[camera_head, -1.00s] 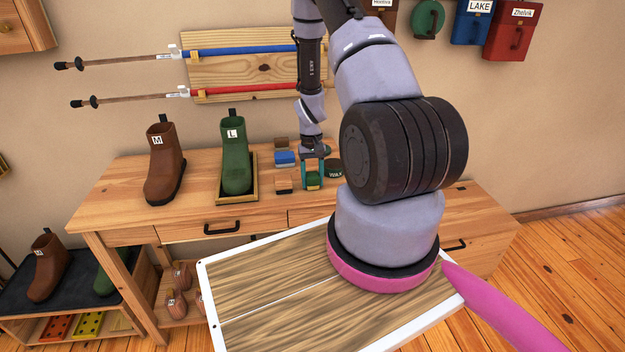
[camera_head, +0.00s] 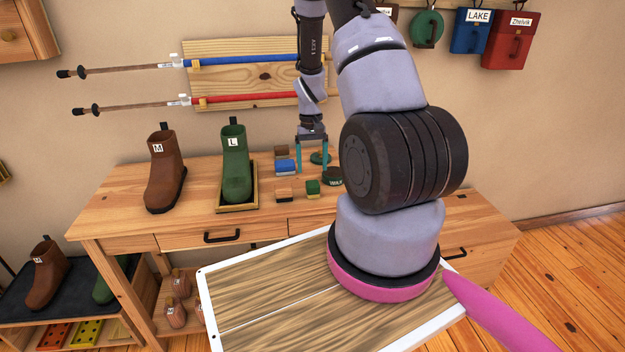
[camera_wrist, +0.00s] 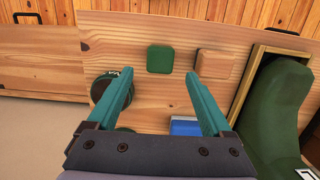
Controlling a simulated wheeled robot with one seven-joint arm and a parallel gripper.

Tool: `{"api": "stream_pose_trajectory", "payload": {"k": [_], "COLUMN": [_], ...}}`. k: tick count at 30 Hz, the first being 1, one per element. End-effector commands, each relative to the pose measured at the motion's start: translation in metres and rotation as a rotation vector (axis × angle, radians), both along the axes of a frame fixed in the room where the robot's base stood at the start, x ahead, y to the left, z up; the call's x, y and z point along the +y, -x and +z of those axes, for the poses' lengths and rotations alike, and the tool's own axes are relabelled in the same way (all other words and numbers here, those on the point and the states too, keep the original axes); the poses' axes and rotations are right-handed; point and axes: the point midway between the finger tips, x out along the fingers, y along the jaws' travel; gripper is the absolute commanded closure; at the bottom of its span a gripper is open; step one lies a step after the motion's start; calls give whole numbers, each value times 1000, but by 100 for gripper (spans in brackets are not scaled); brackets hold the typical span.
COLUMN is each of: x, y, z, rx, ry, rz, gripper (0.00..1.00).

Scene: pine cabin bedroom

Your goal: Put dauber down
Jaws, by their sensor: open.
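The dauber, which I take to be the small green block with a wooden part (camera_head: 313,188), rests on the wooden bench top (camera_head: 205,210). In the wrist view its green top (camera_wrist: 160,59) lies beyond and between my fingertips, with bare wood around it. My gripper (camera_head: 311,172) is open and empty, its teal fingers pointing down above and slightly behind the block. In the wrist view both fingers (camera_wrist: 158,80) are spread apart and do not touch it.
A tan block (camera_head: 284,194), a blue block (camera_head: 285,167), a dark lidded tin (camera_head: 333,176) and a green round lid (camera_head: 320,158) stand close by. A green boot (camera_head: 237,170) stands in a wooden tray at left, beside a brown boot (camera_head: 165,172).

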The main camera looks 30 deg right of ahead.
Motion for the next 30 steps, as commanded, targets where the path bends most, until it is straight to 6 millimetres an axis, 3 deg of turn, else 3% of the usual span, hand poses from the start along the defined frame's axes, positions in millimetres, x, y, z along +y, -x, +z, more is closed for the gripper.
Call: {"api": "stream_pose_trajectory", "payload": {"k": [3, 13, 16, 20, 23, 30], "x": [0, 0, 5, 19, 36, 74], "y": [-3, -5, -7, -7, 0, 43], "z": [20, 39, 58, 114, 167, 278], "rx": [-3, -3, -31, -108, -184, -359], "ry": [1, -1, -3, -12, -25, -62], "rz": [1, 0, -6, -23, -37, -66], "gripper": [16, 16, 16, 16, 16, 16]}}
